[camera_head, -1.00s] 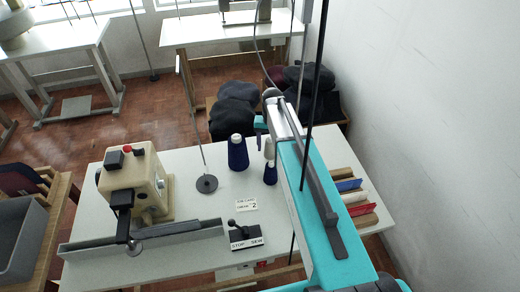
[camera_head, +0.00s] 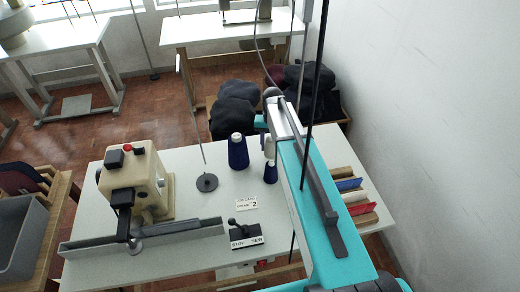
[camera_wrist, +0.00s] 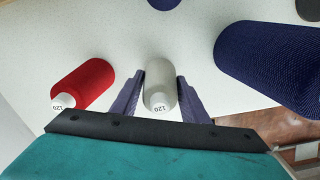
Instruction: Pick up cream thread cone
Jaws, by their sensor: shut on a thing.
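The cream thread cone (camera_wrist: 160,78) stands between the two purple fingers of my gripper (camera_wrist: 161,84) in the wrist view, its end marked 120 towards the camera. The fingers are shut on its sides. In the head view the cream cone (camera_head: 269,147) shows just left of my teal arm, behind a small navy cone. My fingers are mostly hidden there by the arm. Whether the cone's base touches the table is not clear.
A red cone (camera_wrist: 84,83) is left of my gripper and a navy cone (camera_wrist: 272,65) right of it. In the head view stand a large navy cone (camera_head: 238,152), a small navy cone (camera_head: 270,173) and a beige machine (camera_head: 136,183). A wall is on the right.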

